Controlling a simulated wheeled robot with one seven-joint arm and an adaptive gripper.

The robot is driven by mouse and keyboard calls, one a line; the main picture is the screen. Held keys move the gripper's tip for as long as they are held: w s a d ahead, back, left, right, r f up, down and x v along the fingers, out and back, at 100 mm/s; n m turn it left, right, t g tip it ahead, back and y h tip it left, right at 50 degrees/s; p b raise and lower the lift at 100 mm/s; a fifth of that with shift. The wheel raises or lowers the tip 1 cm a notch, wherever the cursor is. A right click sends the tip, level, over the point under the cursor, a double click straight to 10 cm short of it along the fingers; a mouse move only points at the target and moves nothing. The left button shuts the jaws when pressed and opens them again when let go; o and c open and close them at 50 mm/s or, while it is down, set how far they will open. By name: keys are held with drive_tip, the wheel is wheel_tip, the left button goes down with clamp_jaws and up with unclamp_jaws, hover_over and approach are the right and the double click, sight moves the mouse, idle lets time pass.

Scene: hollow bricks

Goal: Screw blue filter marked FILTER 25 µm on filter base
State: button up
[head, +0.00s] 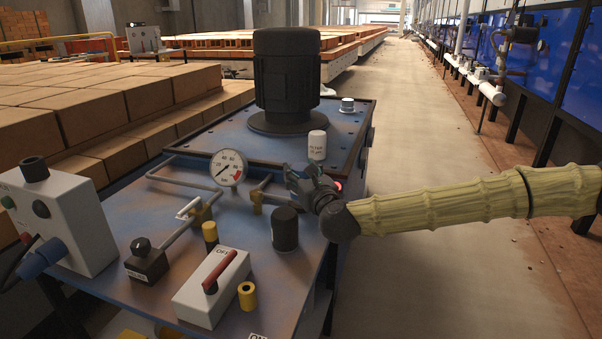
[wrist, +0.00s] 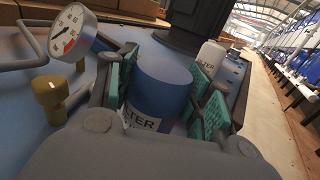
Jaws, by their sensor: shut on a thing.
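The blue filter (wrist: 163,88) stands between the green pads of my gripper (wrist: 165,97) in the wrist view, with part of a white label reading "FILTER" on its near side; the rest of the label is cut off by my gripper. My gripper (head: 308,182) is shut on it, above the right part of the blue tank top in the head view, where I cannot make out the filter. The filter's lower end is hidden, so I cannot tell whether it touches a base. I cannot make out the filter base in either view.
A white filter (head: 317,146) stands just behind my gripper, near the black motor (head: 287,80). A pressure gauge (head: 228,168) with pipes is to the left. A black cylinder (head: 285,229) and a switch box (head: 212,287) stand in front. The aisle at right is clear.

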drive_tip(key=o, duration=1.3)
drive_tip(key=shift+s, duration=0.1)
drive_tip(key=shift+v, duration=3.65)
